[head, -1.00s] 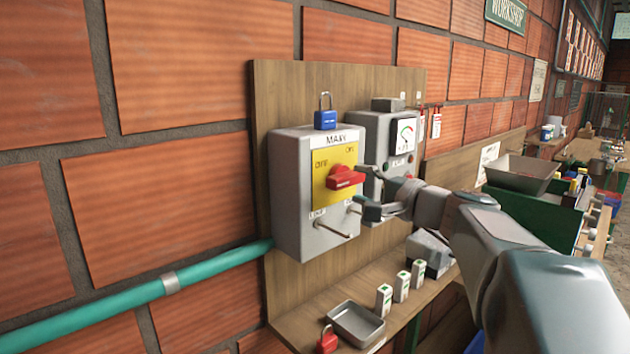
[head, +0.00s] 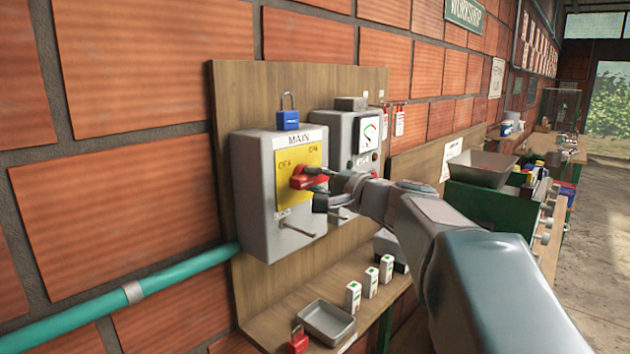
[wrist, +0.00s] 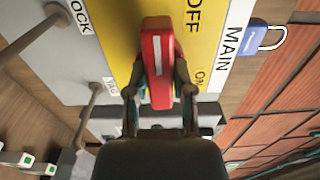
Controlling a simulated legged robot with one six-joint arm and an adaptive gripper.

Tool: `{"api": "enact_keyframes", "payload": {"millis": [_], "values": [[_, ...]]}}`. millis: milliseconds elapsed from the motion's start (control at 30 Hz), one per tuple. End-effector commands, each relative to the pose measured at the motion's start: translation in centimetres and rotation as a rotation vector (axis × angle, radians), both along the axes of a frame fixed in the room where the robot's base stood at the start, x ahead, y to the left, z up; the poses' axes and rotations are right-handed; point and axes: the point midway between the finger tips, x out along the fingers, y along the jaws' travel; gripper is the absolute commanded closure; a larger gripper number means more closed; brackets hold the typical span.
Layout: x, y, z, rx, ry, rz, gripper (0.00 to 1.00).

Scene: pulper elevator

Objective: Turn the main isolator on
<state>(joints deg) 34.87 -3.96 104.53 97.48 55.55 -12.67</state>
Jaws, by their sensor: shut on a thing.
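The main isolator is a grey box (head: 255,190) with a yellow plate (head: 288,165) labelled MAIN, OFF at left and ON at right. Its red handle (head: 301,182) lies roughly level across the plate; it also shows in the wrist view (wrist: 157,30), with a white stripe. My gripper (head: 317,186) reaches in from the right. In the wrist view, the fingers of my gripper (wrist: 158,88) sit on both sides of the handle and are shut on it. The fingers hide part of the handle in the head view.
A blue padlock (head: 288,117) sits on top of the box. Metal rods stick out below the plate, such as this rod (head: 298,227). A second grey box with a dial (head: 367,133) is just right. The shelf below holds a tray (head: 327,322), red padlock (head: 298,341) and small white blocks (head: 353,296).

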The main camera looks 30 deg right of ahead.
Motion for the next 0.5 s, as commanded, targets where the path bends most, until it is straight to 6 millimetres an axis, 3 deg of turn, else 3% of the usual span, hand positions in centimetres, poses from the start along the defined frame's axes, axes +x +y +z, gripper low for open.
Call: {"api": "enact_keyframes", "payload": {"millis": [267,500], "values": [[0.05,-0.08,-0.27,0.083,0.035,-0.001,1.0],[0.06,-0.08,-0.35,0.256,0.1,-0.002,1.0]]}}
